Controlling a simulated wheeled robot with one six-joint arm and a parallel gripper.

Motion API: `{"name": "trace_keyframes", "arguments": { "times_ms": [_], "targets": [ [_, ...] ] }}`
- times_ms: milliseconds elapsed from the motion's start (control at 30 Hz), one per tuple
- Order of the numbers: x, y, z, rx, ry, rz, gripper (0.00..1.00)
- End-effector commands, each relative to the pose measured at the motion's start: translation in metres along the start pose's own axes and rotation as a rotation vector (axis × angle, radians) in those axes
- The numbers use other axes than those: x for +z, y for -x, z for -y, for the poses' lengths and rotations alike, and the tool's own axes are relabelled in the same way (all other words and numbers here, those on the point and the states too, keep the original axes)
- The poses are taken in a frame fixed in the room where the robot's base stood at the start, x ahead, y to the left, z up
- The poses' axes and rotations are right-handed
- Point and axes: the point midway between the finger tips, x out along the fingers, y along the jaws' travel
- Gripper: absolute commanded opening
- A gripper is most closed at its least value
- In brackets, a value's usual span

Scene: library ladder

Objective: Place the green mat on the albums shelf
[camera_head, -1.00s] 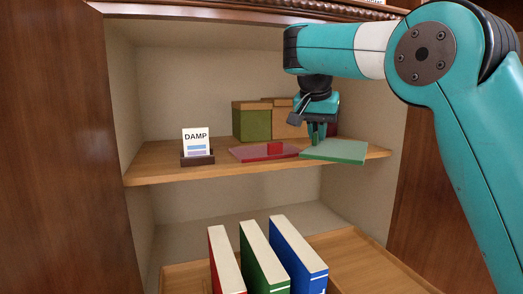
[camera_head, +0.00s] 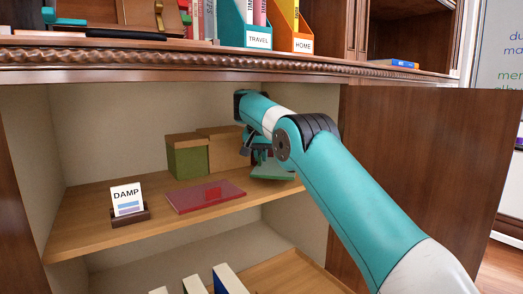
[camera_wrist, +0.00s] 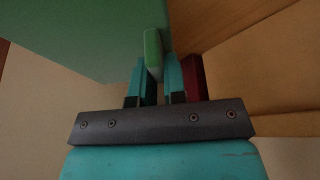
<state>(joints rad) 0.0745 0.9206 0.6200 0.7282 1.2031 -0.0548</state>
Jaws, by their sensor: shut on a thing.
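The green mat (camera_head: 273,172) is at the right end of the wooden cabinet shelf (camera_head: 90,218), which carries a "DAMP" sign. My gripper (camera_wrist: 156,78) is shut on the mat's upright green grip (camera_wrist: 153,48). The mat's flat green plate (camera_wrist: 75,40) fills the upper left of the wrist view. My arm hides part of the mat in the head view, and I cannot tell whether it touches the shelf. No shelf is clearly labelled for albums in the head view.
A red mat (camera_head: 206,197) lies left of the green one, with the DAMP sign (camera_head: 127,200) further left. A green box (camera_head: 187,158) and a tan box (camera_head: 226,150) stand behind. Above are a carved ledge (camera_head: 200,66) and file holders (camera_head: 291,30). An open door (camera_head: 420,180) stands at right.

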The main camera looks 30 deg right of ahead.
Motion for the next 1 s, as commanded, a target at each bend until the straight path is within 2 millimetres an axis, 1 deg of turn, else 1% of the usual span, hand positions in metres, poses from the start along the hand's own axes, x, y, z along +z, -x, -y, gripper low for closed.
{"name": "trace_keyframes", "arguments": {
  "times_ms": [33, 300, 333, 400, 500, 600, 767, 933, 967, 1000],
  "targets": [
    [-0.005, 0.003, 0.0, 0.0, 0.001, 0.0, 0.0],
    [-0.014, -0.004, 0.0, 0.0, 0.0, 0.0, 0.0],
    [-0.014, -0.006, 0.0, 0.001, 0.0, 0.0, 0.0],
    [-0.007, -0.022, 0.0, 0.0, 0.0, 0.0, 0.0],
    [-0.001, -0.035, 0.0, -0.001, 0.001, -0.001, 0.0],
    [0.002, -0.042, 0.0, -0.001, 0.0, -0.001, 0.0],
    [0.001, -0.039, 0.0, -0.001, 0.001, -0.001, 0.0],
    [0.002, -0.041, 0.0, 0.0, 0.001, 0.0, 0.0],
    [0.002, -0.04, 0.0, 0.0, 0.001, 0.0, 0.17],
    [0.001, -0.04, 0.0, 0.0, 0.001, 0.0, 0.26]
  ]
}}
